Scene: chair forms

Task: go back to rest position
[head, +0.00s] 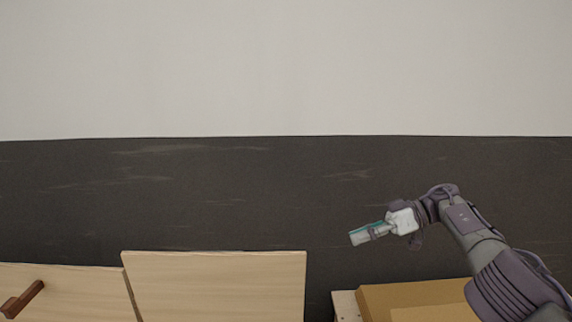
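My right gripper (362,234) shows in the head view, right of centre, at the end of my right arm, which comes in from the lower right. It points left and is raised in front of the dark part of the background, clear of the panels. Its fingers look close together, but they are too small to tell open from shut. I see nothing clearly held in it. My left gripper is not in view.
A pale wooden panel (220,285) stands at the bottom centre-left. Another pale panel (75,288) with a brown peg-like piece (22,299) is at the lower left. A brown cardboard box (385,300) is below my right arm. The space left of the gripper is clear.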

